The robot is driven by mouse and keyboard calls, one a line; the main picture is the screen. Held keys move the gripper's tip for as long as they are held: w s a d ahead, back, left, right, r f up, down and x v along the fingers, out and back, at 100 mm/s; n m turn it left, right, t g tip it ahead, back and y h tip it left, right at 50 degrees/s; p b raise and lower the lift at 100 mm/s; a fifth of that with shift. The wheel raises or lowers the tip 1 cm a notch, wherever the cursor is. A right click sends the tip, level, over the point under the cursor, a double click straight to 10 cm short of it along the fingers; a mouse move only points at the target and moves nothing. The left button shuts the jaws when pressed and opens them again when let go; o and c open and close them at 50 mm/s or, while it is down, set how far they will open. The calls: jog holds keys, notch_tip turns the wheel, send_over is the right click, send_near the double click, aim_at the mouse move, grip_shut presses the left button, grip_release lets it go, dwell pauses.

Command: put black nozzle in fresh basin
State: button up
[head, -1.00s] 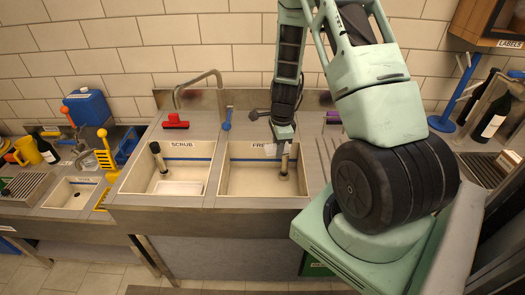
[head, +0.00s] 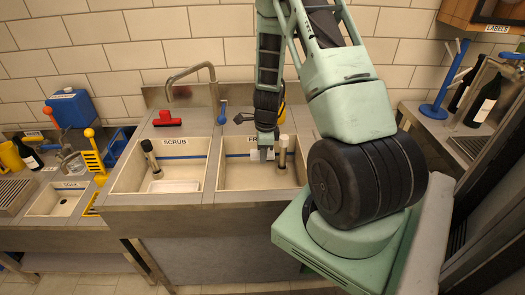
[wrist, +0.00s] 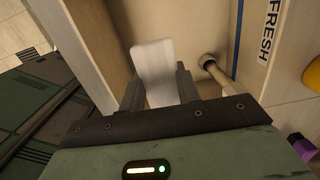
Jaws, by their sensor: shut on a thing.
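My gripper (head: 265,149) is over the FRESH basin (head: 235,178), the right one of the sink's two. In the wrist view my gripper (wrist: 158,92) is shut on a pale, smooth block-like piece (wrist: 153,65), with one dark finger on each side of it. The held piece looks white, not black. A small dark item (head: 240,118) lies on the deck behind the FRESH basin, left of my gripper; it may be the black nozzle, but I cannot tell for certain.
A standpipe (head: 283,152) stands in the FRESH basin, just right of my gripper; the wrist view shows it too (wrist: 213,70). The SCRUB basin (head: 128,178) is to the left.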

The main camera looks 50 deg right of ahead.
notch_tip(320, 180, down, 18)
jog(key=b, duration=1.3)
jog(key=shift+f+b, duration=0.15)
jog(key=shift+b, duration=0.25)
jog(key=o, duration=0.7)
jog(key=o, duration=0.6)
jog(key=shift+c, duration=0.2)
notch_tip(320, 180, up, 7)
jog(key=p, duration=0.5)
jog(key=shift+s+p, duration=0.25)
jog(key=shift+p, duration=0.1)
jog(key=shift+d, duration=0.1)
